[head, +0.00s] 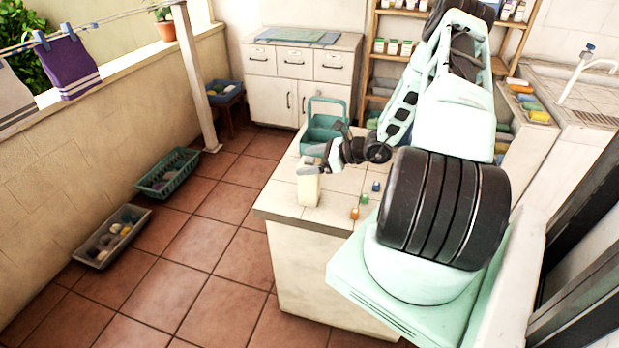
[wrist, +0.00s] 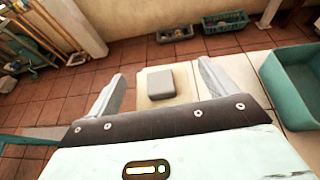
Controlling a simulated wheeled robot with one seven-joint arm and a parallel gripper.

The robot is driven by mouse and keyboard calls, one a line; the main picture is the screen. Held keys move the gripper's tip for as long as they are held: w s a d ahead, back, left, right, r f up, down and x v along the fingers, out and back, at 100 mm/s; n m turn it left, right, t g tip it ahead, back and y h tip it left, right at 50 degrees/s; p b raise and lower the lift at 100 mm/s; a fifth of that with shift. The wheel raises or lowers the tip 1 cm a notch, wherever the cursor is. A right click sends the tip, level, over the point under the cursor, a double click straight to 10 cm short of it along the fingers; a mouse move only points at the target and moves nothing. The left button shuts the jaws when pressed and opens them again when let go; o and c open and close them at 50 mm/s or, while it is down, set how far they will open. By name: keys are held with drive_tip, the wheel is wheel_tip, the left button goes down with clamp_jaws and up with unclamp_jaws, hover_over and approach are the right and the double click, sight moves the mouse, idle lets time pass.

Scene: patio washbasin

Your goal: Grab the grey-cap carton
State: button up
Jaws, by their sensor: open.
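The grey-cap carton (head: 309,187) is a cream, upright block standing near the left edge of the tiled counter (head: 345,185) in the head view. In the wrist view its flat grey cap (wrist: 160,81) shows between my two fingers, with space on both sides. My gripper (head: 313,161) is open at the top of the carton in the head view. The wrist view shows the gripper (wrist: 160,76) with its fingers spread and nothing held. My gripper hides part of the carton's top in the head view.
A teal caddy (head: 322,128) with a handle stands behind the carton on the counter; it also shows at the right in the wrist view (wrist: 296,85). Several small coloured cubes (head: 364,198) lie right of the carton. Crates (head: 168,176) stand on the floor by the wall.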

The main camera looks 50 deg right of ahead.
drive_tip(key=shift+x, duration=1)
drive_tip(key=c, duration=1.3)
drive_tip(key=shift+r, duration=0.1)
